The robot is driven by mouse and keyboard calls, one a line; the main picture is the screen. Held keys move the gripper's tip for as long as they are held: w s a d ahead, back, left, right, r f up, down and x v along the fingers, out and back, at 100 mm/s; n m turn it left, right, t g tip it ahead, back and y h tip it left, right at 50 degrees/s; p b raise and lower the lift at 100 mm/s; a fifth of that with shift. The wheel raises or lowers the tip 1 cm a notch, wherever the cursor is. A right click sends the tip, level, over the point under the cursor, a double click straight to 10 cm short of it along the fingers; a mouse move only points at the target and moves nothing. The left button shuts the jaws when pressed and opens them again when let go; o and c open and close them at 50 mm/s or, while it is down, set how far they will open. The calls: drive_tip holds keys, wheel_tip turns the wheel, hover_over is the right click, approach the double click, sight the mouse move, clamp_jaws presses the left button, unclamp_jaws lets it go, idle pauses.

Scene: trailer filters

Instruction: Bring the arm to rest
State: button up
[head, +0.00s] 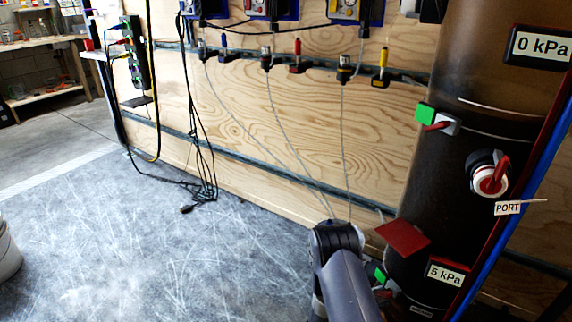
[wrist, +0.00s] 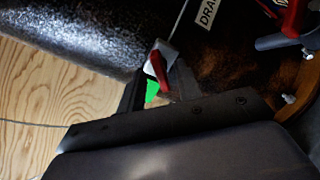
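My arm (head: 345,272) reaches up from the bottom of the head view, beside the foot of the dark filter column (head: 455,75). My gripper is hidden behind the arm there. In the wrist view my gripper (wrist: 157,92) shows two dark fingers apart, with a gap between them. A red lever on a pale block (wrist: 160,65) and a green tag (wrist: 152,91) show in and beyond that gap. I see no finger pressed on the lever, but the depth is hard to judge.
A red plate (head: 403,240) and a 5 kPa display (head: 446,274) sit low on the column, close to my arm. A red-handled port valve (head: 489,175) is higher. Cables (head: 200,165) hang along the plywood wall (head: 300,130). The grey floor (head: 150,250) at left is mostly clear; a white bucket (head: 8,252) stands at its edge.

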drive_tip(key=shift+x, duration=0.8)
drive_tip(key=shift+a, duration=0.1)
